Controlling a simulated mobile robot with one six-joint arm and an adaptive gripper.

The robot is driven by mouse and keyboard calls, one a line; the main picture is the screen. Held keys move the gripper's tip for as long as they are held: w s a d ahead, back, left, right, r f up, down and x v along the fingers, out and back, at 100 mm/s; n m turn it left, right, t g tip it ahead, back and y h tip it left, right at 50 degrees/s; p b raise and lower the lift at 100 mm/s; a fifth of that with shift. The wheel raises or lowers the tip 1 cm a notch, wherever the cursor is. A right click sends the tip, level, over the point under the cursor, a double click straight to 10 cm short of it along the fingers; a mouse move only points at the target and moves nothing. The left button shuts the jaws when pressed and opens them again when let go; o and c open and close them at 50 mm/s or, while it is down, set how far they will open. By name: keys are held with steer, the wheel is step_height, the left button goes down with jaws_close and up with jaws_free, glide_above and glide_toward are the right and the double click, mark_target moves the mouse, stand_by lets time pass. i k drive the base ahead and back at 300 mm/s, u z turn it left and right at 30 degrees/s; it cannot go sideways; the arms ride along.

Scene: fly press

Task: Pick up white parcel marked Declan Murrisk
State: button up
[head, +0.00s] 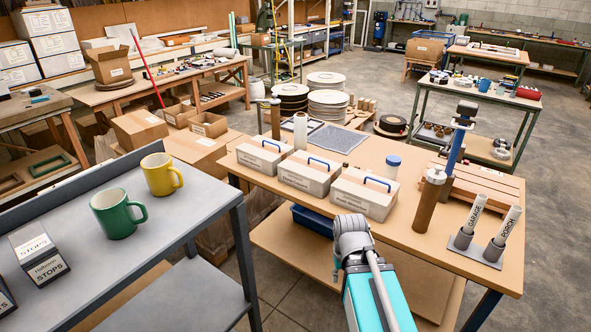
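No parcel with a readable Declan Murrisk marking shows in the head view. Three pale boxes with blue handles stand in a row on the wooden bench: a left one (259,158), a middle one (306,177) and a right one (358,199). Each has a front label too small to read. White labelled boxes (55,45) are stacked at the far upper left, their print also unreadable. My teal and grey arm reaches up from the bottom, in front of the bench. Only a small part of my gripper (338,272) shows below the grey wrist; its fingers cannot be made out.
A grey table (95,270) at left holds a green mug (118,213), a yellow mug (161,174) and STOPS boxes (38,257). On the wooden bench (400,235), brown cylinders and GARAGE and PORCH tubes (487,232) stand at right. Cardboard boxes (139,129) crowd the floor behind.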

mark_target(260, 153)
steer(key=k, duration=0.65)
steer(key=z, duration=0.2)
steer(key=i, duration=1.65)
steer(key=u, duration=0.7)
